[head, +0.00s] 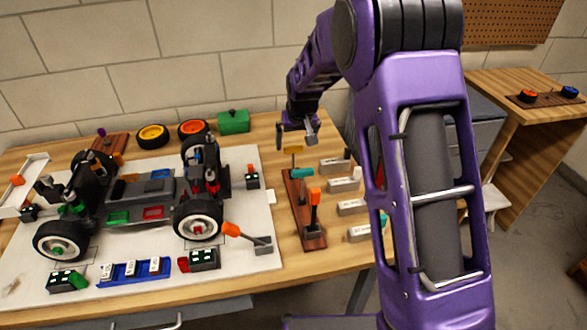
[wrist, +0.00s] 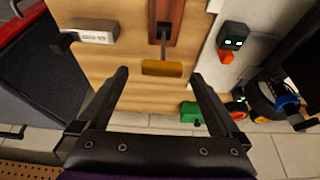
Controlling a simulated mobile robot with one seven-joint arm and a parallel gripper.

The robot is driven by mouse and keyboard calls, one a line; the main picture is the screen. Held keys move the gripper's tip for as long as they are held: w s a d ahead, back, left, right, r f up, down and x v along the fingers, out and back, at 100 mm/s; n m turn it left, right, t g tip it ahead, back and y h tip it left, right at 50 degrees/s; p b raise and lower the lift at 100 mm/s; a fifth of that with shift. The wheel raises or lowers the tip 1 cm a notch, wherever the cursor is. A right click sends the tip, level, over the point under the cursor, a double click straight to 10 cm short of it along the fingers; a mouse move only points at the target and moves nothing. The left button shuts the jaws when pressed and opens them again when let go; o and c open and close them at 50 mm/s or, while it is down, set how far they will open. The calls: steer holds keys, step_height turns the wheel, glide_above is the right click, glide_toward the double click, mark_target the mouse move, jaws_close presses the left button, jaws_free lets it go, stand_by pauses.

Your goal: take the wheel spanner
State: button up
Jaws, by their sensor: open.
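A tool with a yellow T-shaped handle (head: 293,150) stands upright at the far end of a brown wooden rack (head: 309,240). No label shows which tool is the wheel spanner. My gripper (head: 297,138) is open and empty just above and behind this yellow handle. In the wrist view the yellow handle (wrist: 162,68) lies ahead of the gap between my open fingers (wrist: 160,75), apart from both. A teal-handled tool (head: 302,173) and an orange-handled tool (head: 314,196) stand nearer in the same rack. Their lower parts are partly hidden.
An RC car chassis (head: 140,190) stands on a white mat (head: 268,255) to the left. An orange-handled tool (head: 245,235) lies by its wheel. Several pale labelled blocks (head: 345,184) stand right of the rack. A green box (head: 233,121) and loose wheels (head: 153,136) are at the back.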

mark_target(293, 153)
steer(key=shift+b+x, duration=0.35)
steer(key=shift+x, duration=3.05)
steer(key=shift+a, duration=0.15)
steer(key=c, duration=1.5)
